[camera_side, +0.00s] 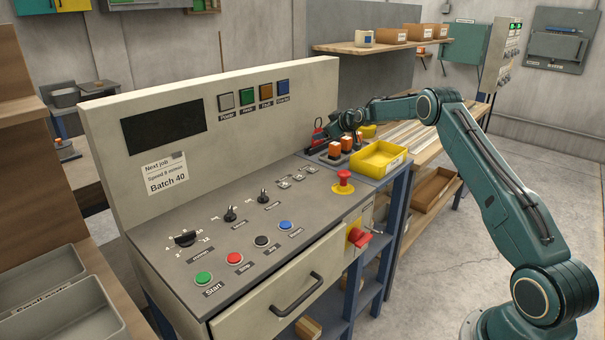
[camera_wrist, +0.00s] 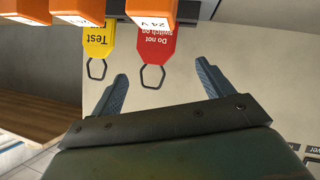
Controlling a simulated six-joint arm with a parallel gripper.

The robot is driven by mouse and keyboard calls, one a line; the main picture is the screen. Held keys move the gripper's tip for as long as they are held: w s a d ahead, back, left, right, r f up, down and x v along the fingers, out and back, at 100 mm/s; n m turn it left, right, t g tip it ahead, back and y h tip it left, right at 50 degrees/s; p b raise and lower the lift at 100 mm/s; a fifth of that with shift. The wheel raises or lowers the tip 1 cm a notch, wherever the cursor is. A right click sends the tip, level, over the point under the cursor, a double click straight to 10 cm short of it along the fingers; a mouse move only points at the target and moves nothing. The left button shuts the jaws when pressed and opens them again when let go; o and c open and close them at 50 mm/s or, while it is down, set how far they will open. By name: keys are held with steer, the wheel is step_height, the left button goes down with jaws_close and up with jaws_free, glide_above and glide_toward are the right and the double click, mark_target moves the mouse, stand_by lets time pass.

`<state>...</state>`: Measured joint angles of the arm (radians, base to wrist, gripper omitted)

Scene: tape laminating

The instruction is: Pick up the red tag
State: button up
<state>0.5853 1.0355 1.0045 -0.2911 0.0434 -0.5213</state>
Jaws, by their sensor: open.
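The red tag (camera_wrist: 156,45) hangs in the wrist view with its print upside down, reading "Do not switch on", and a dark ring at its lower end. My gripper (camera_wrist: 162,70) is open, and in the picture the ring appears between its two fingertips, with no finger touching the tag. A yellow tag (camera_wrist: 98,45) marked "Test" is just left of the red one, outside the fingers. In the side view my gripper (camera_side: 322,142) is at the far end of the console, by a small red shape (camera_side: 318,127) that looks like the red tag.
Orange blocks (camera_wrist: 152,10) cover the tags' upper ends in the wrist view; orange blocks (camera_side: 334,149) also stand near my gripper in the side view. A yellow bin (camera_side: 368,172) and a red mushroom button (camera_side: 343,176) are nearby. The console's back panel (camera_side: 300,120) rises close by.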

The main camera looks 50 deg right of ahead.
mark_target(317, 132)
steer(key=shift+w, duration=0.15)
steer(key=shift+x, duration=2.45)
steer(key=shift+d, duration=0.15)
steer(key=c, duration=1)
